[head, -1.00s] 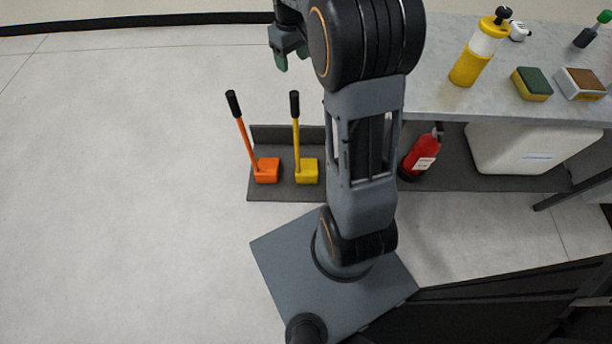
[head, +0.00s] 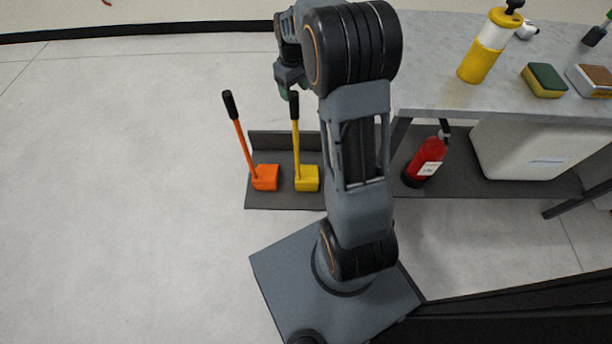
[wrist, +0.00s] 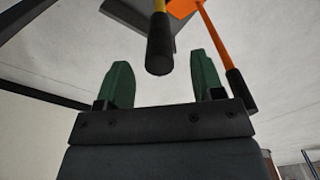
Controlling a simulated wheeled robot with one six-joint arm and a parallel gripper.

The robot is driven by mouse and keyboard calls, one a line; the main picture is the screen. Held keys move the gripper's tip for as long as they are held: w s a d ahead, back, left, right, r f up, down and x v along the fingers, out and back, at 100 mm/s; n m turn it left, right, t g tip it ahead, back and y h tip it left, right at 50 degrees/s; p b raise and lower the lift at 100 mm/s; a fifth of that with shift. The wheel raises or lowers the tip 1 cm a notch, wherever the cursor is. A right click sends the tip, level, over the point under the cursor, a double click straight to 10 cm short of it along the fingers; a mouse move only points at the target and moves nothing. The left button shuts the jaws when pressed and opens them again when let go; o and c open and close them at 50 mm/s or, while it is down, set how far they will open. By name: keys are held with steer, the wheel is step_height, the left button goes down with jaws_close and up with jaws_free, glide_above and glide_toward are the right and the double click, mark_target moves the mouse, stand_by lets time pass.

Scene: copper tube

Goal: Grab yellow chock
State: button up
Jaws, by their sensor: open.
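The yellow chock (head: 307,178) sits on a dark grey floor tray, with a yellow handle rising to a black grip. In the wrist view the black grip (wrist: 160,45) shows between the two green fingers of my gripper (wrist: 162,82), with both fingers apart from it. In the head view my gripper (head: 289,88) is just above and left of the top of that handle, partly hidden by my arm. The gripper is open and empty.
An orange chock (head: 265,178) with its own handle stands just left of the yellow one; its black grip (wrist: 240,90) is near the right finger in the wrist view. The grey tray (head: 270,202) has a raised back. A workbench (head: 440,95) and red extinguisher (head: 425,163) stand to the right. Floor at left is clear.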

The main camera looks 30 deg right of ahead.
mark_target(295, 98)
step_height(295, 98, down, 5)
steer(key=shift+w+d+r+b, duration=0.1)
steer(key=shift+b, duration=1.1)
jaws_close()
steer(key=shift+w+r, duration=0.1)
steer(key=shift+r, duration=0.15)
